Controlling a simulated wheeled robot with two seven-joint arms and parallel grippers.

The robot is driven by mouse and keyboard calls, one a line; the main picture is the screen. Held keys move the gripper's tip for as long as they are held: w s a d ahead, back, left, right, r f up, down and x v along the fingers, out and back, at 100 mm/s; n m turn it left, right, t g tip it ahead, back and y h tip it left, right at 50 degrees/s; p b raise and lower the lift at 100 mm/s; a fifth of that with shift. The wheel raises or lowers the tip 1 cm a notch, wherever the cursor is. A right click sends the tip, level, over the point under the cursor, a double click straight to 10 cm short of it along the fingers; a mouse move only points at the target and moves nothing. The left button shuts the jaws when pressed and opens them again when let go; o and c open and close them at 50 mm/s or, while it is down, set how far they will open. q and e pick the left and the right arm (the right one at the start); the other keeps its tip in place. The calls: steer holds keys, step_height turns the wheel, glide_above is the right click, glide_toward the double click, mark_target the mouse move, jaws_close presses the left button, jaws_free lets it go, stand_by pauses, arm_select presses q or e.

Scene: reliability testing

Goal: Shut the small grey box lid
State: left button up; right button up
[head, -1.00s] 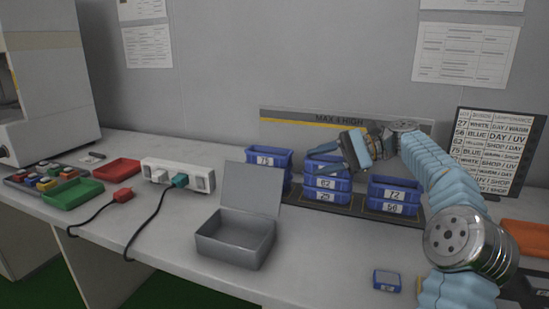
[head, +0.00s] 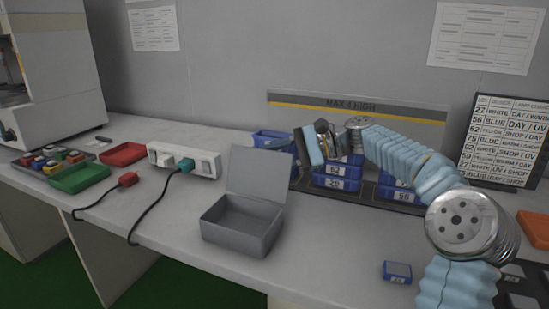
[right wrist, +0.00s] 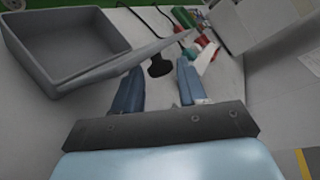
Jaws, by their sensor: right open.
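The small grey box (head: 240,232) stands open and empty on the table in the head view. Its lid (head: 257,174) stands up at the back edge, leaning slightly back. In the right wrist view the box (right wrist: 70,45) is at the upper left, and its lid (right wrist: 128,62) shows nearly edge-on. My right gripper (head: 303,150) is just right of the lid and behind it, apart from it as far as I can see. In the right wrist view its fingers (right wrist: 158,88) are spread with nothing between them. My left gripper is not in view.
Blue numbered bins (head: 335,178) stand in stacks behind my right arm. A white power strip (head: 185,160) with plugs and cables lies left of the box. Red (head: 124,153) and green (head: 79,178) trays are farther left. A small blue box (head: 397,271) lies near the front edge.

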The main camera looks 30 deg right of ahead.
mark_target(265, 188)
steer(key=shift+a, duration=0.1)
jaws_close()
stand_by(0.4)
steer(key=shift+s+a+r+n+h+b, duration=0.5)
steer(key=shift+a+n+b, duration=0.15)
steer(key=shift+n+b, duration=0.1)
steer(key=shift+s+a+r+n+t+h+b, duration=0.4)
steer(key=shift+s+a+n+h+b, duration=0.35)
steer(key=shift+b, duration=0.25)
steer(key=shift+s+a+r+n+t+h+b, duration=0.35)
steer(key=shift+s+a+n+h+b, duration=0.25)
steer(key=shift+a+n+b, duration=0.3)
steer(key=shift+d, duration=0.1)
jaws_free()
